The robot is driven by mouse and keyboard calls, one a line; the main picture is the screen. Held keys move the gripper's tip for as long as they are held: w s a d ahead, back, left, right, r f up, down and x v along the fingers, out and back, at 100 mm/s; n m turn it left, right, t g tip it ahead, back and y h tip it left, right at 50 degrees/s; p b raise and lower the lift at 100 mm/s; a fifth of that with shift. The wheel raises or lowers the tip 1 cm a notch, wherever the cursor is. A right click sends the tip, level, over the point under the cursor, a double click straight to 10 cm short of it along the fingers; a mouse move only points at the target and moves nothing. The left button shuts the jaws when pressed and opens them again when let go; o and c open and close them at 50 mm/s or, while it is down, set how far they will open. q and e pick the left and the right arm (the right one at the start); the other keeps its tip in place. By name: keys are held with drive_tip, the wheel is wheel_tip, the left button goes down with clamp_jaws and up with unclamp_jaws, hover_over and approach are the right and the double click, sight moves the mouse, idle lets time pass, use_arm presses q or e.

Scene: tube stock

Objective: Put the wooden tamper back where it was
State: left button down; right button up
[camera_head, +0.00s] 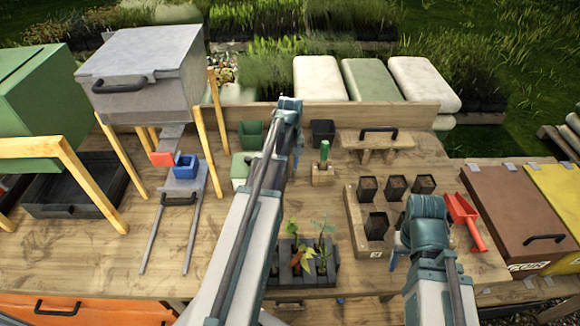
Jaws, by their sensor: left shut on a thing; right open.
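My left gripper (296,142) is over the middle of the table, near its back part. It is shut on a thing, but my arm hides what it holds. I cannot make out the wooden tamper for certain. A green-handled tool (324,152) stands upright in a small wooden block (322,175), just right of my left gripper. A wooden piece with a black handle (378,133) stands further right on the table. My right gripper (394,262) is open at the front right, by the wooden pot tray (357,226), and its jaws are partly hidden.
Small dark pots (367,188) stand in the pot tray. A seedling tray (324,272) is at the front middle. A red scoop (466,220) lies right. A grey hopper (143,75) on wooden legs stands left. A green pot (251,134) and a black pot (323,131) stand behind.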

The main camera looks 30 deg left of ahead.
use_arm(q)
drive_tip(key=shift+f, duration=0.1)
use_arm(e)
drive_tip(key=shift+f, duration=0.1)
use_arm(q)
drive_tip(key=shift+f, duration=0.15)
use_arm(e)
drive_tip(key=shift+f, duration=0.15)
use_arm(q)
drive_tip(key=c, duration=0.6)
unclamp_jaws()
wheel_tip(320, 180, up, 13)
drive_tip(key=p, duration=1.2)
drive_tip(key=shift+f, duration=0.2)
use_arm(e)
wheel_tip(320, 180, up, 13)
drive_tip(key=shift+f, duration=0.2)
